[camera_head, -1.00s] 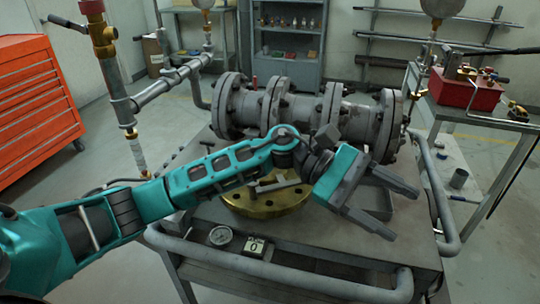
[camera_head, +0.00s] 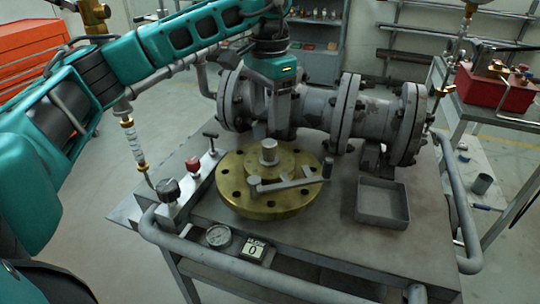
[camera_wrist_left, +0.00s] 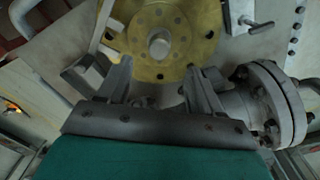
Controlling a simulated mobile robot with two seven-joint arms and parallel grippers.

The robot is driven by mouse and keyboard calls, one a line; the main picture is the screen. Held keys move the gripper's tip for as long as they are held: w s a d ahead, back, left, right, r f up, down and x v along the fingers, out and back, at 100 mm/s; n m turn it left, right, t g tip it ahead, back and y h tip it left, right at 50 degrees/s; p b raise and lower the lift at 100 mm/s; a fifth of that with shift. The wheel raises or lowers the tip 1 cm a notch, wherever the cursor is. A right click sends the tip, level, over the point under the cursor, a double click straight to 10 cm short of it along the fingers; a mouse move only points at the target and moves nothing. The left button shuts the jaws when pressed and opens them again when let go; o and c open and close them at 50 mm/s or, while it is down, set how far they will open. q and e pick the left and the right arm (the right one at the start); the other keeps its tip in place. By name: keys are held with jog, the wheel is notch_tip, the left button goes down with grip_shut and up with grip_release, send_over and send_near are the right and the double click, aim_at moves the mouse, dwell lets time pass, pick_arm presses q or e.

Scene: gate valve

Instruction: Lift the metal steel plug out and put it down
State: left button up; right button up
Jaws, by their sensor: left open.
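The steel plug (camera_head: 268,152) is a short grey cylinder standing upright at the centre of a round brass flange (camera_head: 235,192) on the cart top. It also shows in the left wrist view (camera_wrist_left: 159,45), just beyond and between the fingers. My left gripper (camera_head: 278,132) points down above and behind the plug, with its fingers partly overlapping each other in the head view. In the left wrist view my left gripper (camera_wrist_left: 160,78) is open with nothing between its fingers. It does not visibly touch the plug. My right gripper is not in view.
A lever handle (camera_head: 290,184) lies across the flange's front right. An empty grey tray (camera_head: 383,222) sits to the right. The flanged pipe valve (camera_head: 320,118) stands close behind. Small knobs (camera_head: 168,190) and a gauge (camera_head: 218,236) are left and front. A rail (camera_head: 300,278) borders the cart.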

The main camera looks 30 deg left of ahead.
aim_at(269, 142)
pick_arm(q)
notch_tip(269, 142, down, 8)
jog(key=shift+f+b, duration=0.25)
jog(key=shift+b, duration=0.05)
jog(key=shift+r, duration=0.1)
grip_shut()
dwell(0.6)
